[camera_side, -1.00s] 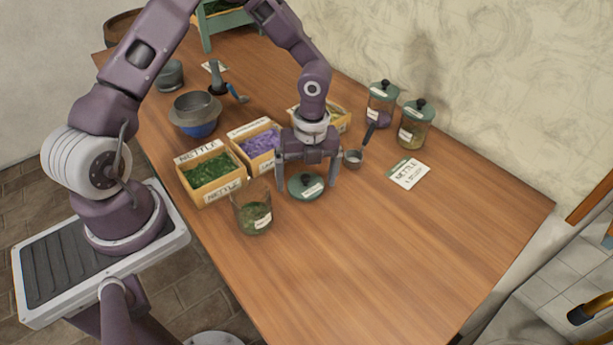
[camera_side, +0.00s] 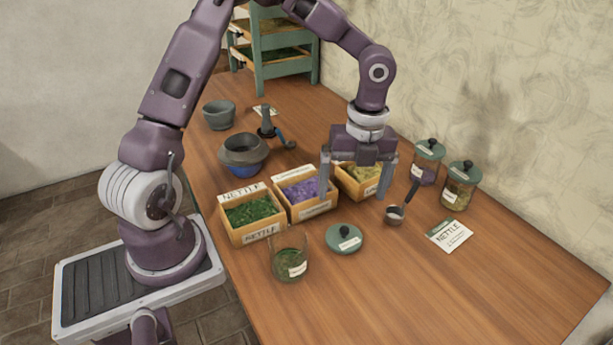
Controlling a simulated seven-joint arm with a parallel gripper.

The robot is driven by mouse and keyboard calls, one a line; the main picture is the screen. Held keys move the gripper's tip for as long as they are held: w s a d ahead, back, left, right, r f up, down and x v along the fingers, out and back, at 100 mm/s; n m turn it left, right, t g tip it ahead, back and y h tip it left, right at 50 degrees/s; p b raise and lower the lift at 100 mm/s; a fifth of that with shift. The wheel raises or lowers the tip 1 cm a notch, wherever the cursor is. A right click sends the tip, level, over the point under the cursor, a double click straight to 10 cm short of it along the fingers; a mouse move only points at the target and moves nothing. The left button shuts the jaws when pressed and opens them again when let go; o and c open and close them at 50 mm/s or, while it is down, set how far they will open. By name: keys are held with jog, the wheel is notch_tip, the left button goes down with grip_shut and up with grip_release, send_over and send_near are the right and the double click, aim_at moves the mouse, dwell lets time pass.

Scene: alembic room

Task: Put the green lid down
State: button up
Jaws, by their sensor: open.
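The green lid (camera_side: 344,239) lies flat on the wooden table, with its dark knob up and a small white label on it. It is just right of an open glass jar (camera_side: 290,258) holding some green herb. My gripper (camera_side: 355,192) is open and empty, its fingers pointing down. It is apart from the lid, above and behind it in the picture, in front of the crate of yellow herb (camera_side: 362,184).
Crates of green nettle (camera_side: 252,218) and purple flowers (camera_side: 305,193) stand left of my gripper. A metal scoop (camera_side: 396,213), a nettle card (camera_side: 449,235) and two lidded jars (camera_side: 428,163) (camera_side: 459,188) are to the right. The front right tabletop (camera_side: 420,300) is clear.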

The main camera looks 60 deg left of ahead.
jog(key=s+d+r+n+t, duration=0.1)
jog(key=s+r+n+t, duration=0.2)
jog(key=s+r+n, duration=0.4)
jog(key=s+r+n+t, duration=0.3)
jog(key=s+r+n, duration=0.5)
jog(key=s+n, duration=0.5)
jog(key=n, duration=0.3)
jog(key=shift+s+d+r, duration=0.25)
jog(key=shift+d, duration=0.15)
